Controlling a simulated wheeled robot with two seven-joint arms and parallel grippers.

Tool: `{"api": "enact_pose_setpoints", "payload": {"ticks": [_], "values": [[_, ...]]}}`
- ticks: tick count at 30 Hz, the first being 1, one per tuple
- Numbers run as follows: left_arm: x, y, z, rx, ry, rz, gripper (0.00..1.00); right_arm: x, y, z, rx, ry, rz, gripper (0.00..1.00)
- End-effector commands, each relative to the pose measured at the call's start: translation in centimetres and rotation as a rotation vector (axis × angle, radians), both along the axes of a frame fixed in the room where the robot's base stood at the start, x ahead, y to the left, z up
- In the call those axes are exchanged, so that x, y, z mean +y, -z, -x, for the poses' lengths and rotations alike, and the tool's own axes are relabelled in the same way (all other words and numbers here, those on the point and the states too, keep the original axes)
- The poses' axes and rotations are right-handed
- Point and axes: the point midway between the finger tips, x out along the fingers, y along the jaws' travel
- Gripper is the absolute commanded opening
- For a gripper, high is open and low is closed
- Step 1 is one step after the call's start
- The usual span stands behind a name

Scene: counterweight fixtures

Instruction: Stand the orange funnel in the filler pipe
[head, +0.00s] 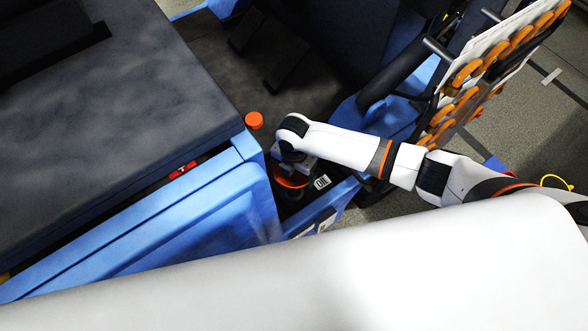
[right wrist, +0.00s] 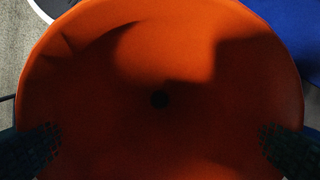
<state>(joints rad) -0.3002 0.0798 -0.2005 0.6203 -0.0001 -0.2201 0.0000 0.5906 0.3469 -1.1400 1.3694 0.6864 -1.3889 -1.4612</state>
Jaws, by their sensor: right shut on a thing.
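The orange funnel (head: 290,182) is in my right gripper (head: 296,167), low in a dark recess at the corner of the blue machine. In the right wrist view the funnel (right wrist: 160,60) fills most of the picture, mouth towards the camera, with a small dark hole at its middle. The dark fingers of my right gripper (right wrist: 160,148) reach its wall from both sides. The filler pipe does not show clearly; the funnel and gripper cover the spot below, so I cannot tell whether the spout is in it. My left gripper is out of view.
Blue bodywork (head: 205,215) borders the recess on the left. A panel with orange rings (head: 500,55) stands at the upper right.

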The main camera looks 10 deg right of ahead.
Motion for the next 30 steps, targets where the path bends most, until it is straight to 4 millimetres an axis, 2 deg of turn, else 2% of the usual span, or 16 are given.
{"api": "enact_pose_setpoints", "payload": {"ticks": [14,15,30], "values": [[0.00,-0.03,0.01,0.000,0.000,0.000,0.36,-0.04,0.58,0.21,0.004,0.000,0.002,0.72],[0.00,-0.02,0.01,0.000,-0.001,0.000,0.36,-0.05,0.60,0.23,0.004,0.000,0.002,1.00],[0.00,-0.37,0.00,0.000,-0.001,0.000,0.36,-0.02,0.05,0.05,0.001,0.000,0.001,1.00]]}}
